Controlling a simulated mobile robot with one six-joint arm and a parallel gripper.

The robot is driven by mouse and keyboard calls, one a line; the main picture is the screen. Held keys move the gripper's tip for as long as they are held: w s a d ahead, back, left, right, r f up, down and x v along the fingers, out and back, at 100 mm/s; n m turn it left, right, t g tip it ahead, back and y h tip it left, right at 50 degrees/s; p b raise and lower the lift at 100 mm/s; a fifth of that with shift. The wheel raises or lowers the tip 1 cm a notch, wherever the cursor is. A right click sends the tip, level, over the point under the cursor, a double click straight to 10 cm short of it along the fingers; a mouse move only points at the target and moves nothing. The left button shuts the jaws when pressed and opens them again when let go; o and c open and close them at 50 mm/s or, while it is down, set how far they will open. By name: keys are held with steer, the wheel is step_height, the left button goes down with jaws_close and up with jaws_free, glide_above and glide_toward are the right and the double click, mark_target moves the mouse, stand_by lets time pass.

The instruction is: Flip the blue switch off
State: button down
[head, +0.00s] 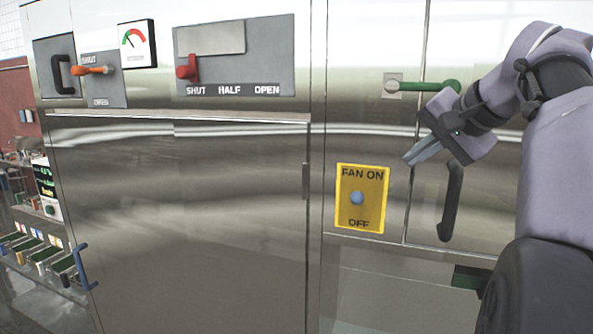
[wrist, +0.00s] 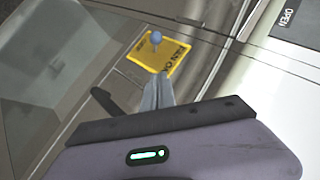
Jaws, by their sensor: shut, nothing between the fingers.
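The blue switch (head: 357,198) is a small round knob in the middle of a yellow plate (head: 376,215) marked FAN ON at the top and OFF at the bottom. Whether the knob is tipped up or down is hard to tell. My gripper (head: 409,161) is shut and empty, up and to the right of the plate, apart from it. In the wrist view the fingers (wrist: 158,84) point toward the plate (wrist: 143,57), with the blue knob (wrist: 156,37) beyond the fingertips.
A black door handle (head: 451,203) stands right of the plate, below my gripper. A green lever (head: 430,86) is above. A red lever (head: 187,70) and an orange lever (head: 92,70) sit at upper left. The steel panel (head: 190,220) left of the plate is mostly bare.

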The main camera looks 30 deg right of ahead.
mark_target(358, 199)
steer(key=a+f+x, duration=0.1)
steer(key=a+x, duration=0.1)
steer(key=x, duration=1.1)
steer(key=shift+a, duration=0.3)
steer(key=shift+d+f, duration=0.1)
steer(key=shift+f, duration=0.1)
